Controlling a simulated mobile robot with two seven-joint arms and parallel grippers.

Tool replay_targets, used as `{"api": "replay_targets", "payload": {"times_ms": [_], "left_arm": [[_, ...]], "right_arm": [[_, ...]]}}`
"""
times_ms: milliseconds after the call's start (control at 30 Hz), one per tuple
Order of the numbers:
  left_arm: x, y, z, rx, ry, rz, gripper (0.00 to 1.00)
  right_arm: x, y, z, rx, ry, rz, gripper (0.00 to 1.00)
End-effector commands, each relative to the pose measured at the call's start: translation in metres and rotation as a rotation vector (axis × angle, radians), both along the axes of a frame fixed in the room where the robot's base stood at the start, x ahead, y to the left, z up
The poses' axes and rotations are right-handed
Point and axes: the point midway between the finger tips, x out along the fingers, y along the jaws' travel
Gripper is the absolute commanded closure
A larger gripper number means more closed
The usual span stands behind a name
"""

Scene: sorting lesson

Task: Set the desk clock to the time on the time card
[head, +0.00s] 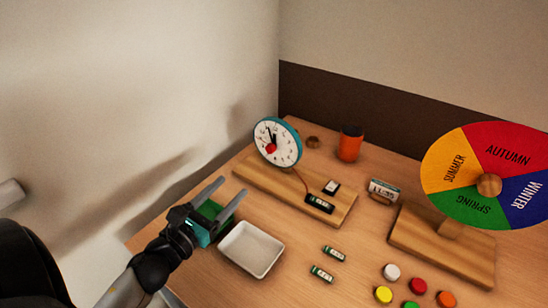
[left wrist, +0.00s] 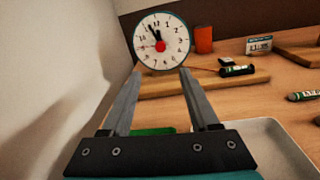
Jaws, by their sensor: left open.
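The desk clock (head: 285,133) has a white face and teal rim and stands upright at the back of a wooden base (head: 260,190). Both black hands point near the top, around 11 to 12, with a red knob at the centre. The clock also shows in the left wrist view (left wrist: 176,56). The time card (head: 384,188) is a small white sign right of the base; its print seems to start with 11, but is too small to read surely. My left gripper (head: 232,187) is open and empty, in front of the clock and apart from it. My right gripper is out of view.
An orange cup (head: 350,147), season wheel (head: 462,170) and coloured discs (head: 383,294) are further right.

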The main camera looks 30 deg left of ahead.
Motion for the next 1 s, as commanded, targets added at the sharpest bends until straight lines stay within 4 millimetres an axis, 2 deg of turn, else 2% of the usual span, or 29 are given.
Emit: {"api": "replay_targets", "payload": {"times_ms": [167,267,1000], "left_arm": [[0.005,-0.001,-0.004,0.010,-0.002,-0.006,0.39],[0.016,0.000,-0.002,0.010,-0.004,-0.007,0.39],[0.129,0.000,-0.003,0.007,-0.004,-0.003,0.39]], "right_arm": [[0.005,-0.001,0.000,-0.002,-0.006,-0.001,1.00],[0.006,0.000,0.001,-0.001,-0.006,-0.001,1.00],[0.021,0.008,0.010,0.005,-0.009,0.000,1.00]]}}
